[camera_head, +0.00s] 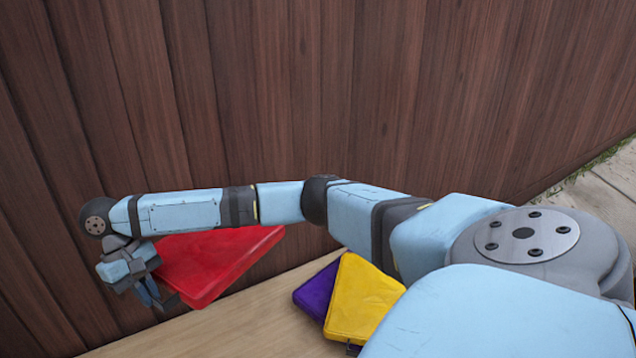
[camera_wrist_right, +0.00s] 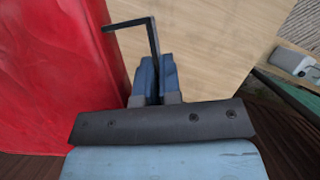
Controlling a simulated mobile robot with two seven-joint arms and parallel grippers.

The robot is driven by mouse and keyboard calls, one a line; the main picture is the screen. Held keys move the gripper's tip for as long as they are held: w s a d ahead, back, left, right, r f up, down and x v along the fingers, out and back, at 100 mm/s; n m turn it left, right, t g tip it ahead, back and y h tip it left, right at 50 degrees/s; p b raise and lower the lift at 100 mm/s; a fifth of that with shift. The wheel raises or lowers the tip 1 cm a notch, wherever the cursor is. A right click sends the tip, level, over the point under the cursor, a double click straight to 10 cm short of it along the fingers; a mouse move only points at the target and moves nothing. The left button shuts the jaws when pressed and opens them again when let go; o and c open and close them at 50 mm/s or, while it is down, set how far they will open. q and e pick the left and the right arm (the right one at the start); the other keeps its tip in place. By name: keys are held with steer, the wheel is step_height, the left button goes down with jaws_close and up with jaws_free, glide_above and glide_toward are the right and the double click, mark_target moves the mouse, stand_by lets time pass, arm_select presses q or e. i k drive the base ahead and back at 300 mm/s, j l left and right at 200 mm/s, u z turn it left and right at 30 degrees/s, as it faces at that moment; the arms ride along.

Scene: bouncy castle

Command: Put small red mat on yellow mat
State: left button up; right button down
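The small red mat (camera_head: 215,262) is at the left of the head view, tilted, and fills the left of the wrist view (camera_wrist_right: 50,70). My right gripper (camera_head: 155,292) is at its near left side. In the wrist view, the fingers (camera_wrist_right: 156,78) are closed together on a thin black handle (camera_wrist_right: 150,38) that joins the mat's edge. The yellow mat (camera_head: 362,298) lies at lower centre, partly on a purple mat (camera_head: 313,292), with my arm hiding its right side. I cannot tell whether the red mat touches the wooden surface. My left gripper is out of view.
A pale wooden surface (camera_head: 270,318) lies under the yellow and purple mats. A dark wooden plank wall (camera_head: 300,90) stands close behind my arm. Bare wood lies between the red mat and the purple mat. Paving (camera_head: 612,185) shows at far right.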

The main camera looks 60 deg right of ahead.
mark_target(372, 297)
steer(key=l+z, duration=0.15)
steer(key=z, duration=0.25)
steer(key=k+l+z, duration=0.1)
steer(key=z, duration=0.3)
steer(key=l+z, duration=0.25)
steer(key=z, duration=0.15)
